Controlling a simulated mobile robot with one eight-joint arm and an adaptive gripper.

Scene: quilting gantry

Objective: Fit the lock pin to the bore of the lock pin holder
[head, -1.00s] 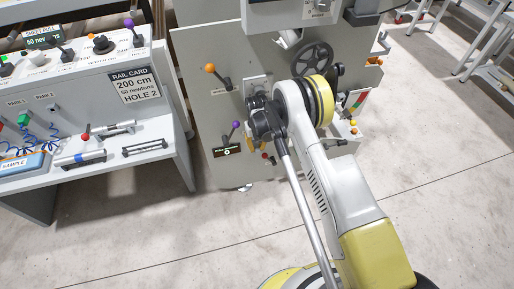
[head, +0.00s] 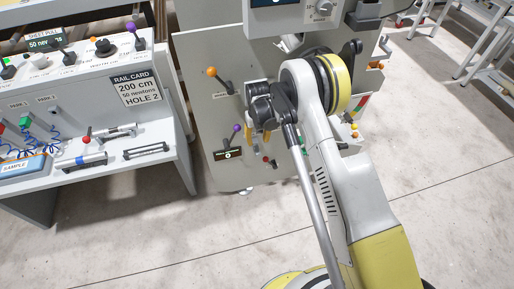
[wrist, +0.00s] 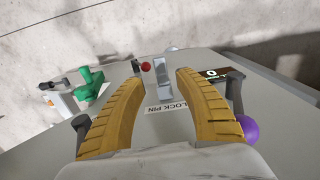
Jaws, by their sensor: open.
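My gripper (wrist: 160,77) is open, its two yellow fingers spread and nothing held between them. In the head view my gripper (head: 260,138) is in front of the grey machine panel, partly hidden by my wrist. The bore cannot be made out.
A purple-knobbed lever (wrist: 247,130) is close outside the right finger, near a dark display reading 0 (wrist: 212,73). A green knob (wrist: 90,83) is at left. An orange-knobbed lever (head: 212,72) is higher on the panel. A bench with tools and a rail card (head: 135,87) stands at left.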

